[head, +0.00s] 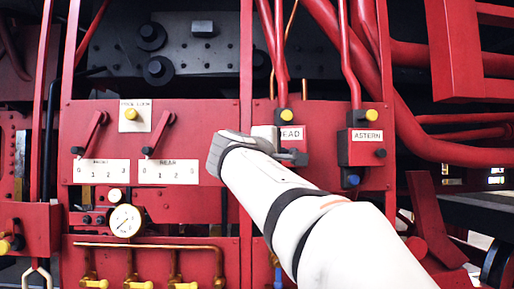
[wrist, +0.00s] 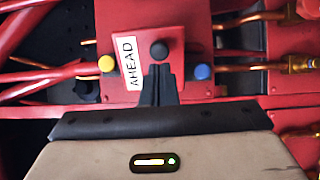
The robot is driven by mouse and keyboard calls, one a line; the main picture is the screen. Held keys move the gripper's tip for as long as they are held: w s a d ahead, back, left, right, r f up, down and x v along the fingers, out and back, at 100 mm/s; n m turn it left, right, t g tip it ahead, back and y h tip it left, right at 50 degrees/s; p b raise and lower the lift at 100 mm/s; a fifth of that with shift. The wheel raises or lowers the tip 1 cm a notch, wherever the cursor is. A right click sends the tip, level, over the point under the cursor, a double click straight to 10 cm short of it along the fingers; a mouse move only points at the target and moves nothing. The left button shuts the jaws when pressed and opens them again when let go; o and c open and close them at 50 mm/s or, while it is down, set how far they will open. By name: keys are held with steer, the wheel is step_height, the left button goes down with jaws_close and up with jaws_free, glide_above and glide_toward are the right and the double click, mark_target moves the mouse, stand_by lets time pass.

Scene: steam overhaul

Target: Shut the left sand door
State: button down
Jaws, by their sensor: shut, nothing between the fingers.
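The left sand door is the red plate marked AHEAD (wrist: 190,25), with a white label and a dark round knob (wrist: 159,50). In the head view its label (head: 291,134) shows partly, behind my wrist. My gripper (wrist: 158,70) is shut and empty, its fingertips at the knob; I cannot tell whether they touch it. In the head view the gripper (head: 300,157) covers the lower part of this door. I cannot tell whether the door is fully shut. The right sand door, marked ASTERN (head: 355,152), has its own dark knob (head: 380,153) and appears closed.
A yellow knob (wrist: 106,63) and a blue knob (wrist: 202,72) flank the left door. Red pipes (head: 281,55) run down from above. To the left are two levers (head: 95,130), a round gauge (head: 126,221) and brass valves (head: 135,283). A black handrail-like ledge (head: 475,210) lies at right.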

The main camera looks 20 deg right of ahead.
steer(key=shift+p+x, duration=0.65)
steer(key=shift+x, duration=1.45)
steer(key=shift+s, duration=0.1)
